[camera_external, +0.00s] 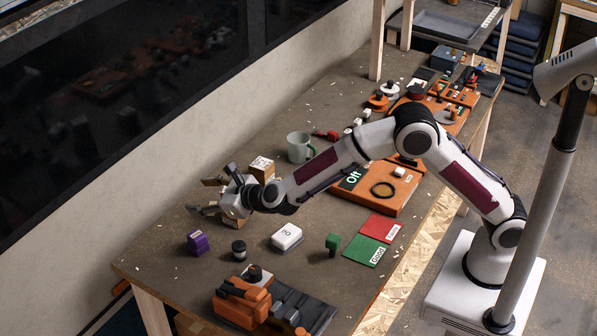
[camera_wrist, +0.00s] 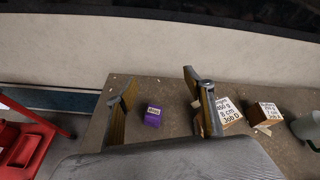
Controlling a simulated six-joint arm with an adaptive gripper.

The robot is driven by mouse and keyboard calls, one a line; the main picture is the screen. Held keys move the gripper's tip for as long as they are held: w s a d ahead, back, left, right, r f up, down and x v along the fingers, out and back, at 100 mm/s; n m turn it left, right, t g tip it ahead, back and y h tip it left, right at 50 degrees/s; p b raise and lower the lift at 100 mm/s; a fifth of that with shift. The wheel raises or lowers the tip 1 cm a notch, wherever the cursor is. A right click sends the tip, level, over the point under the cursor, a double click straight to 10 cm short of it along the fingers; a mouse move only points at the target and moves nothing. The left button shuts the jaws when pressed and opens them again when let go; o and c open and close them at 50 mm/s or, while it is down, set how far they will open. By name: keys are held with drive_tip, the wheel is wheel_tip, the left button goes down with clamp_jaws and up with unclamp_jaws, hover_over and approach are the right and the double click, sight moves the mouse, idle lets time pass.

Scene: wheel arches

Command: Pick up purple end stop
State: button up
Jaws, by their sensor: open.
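The purple end stop (camera_external: 197,242) is a small purple block with a pale label, standing on the bench top near its left end. In the wrist view the purple end stop (camera_wrist: 153,115) appears between the two fingers, beyond them on the bench. My gripper (camera_external: 207,196) is open and empty, held above the bench, behind and slightly right of the purple block in the external view. In the wrist view my gripper (camera_wrist: 160,90) shows both fingers spread wide, and neither touches the block.
Labelled wooden blocks (camera_external: 262,168) stand close to my gripper, with a mug (camera_external: 300,147) beyond. A dark cylinder (camera_external: 238,249), a white box (camera_external: 287,237) and a green piece (camera_external: 333,243) stand right of the purple block. An orange vise-like tool (camera_external: 240,304) lies in front.

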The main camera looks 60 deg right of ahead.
sight(202, 241)
wheel_tip(202, 241, down, 9)
drive_tip(key=a+m+h, duration=0.1)
drive_tip(key=m+h, duration=0.1)
drive_tip(key=m, duration=0.3)
drive_tip(key=shift+a+f+m+h, duration=0.2)
drive_tip(key=shift+m+h, duration=0.2)
drive_tip(key=shift+s+f, duration=0.1)
drive_tip(key=shift+f, duration=0.05)
drive_tip(key=shift+f, duration=2.8)
drive_tip(key=shift+f, duration=0.1)
drive_tip(key=shift+f, duration=0.55)
drive_tip(key=shift+x, duration=2.45)
drive_tip(key=c, duration=1.2)
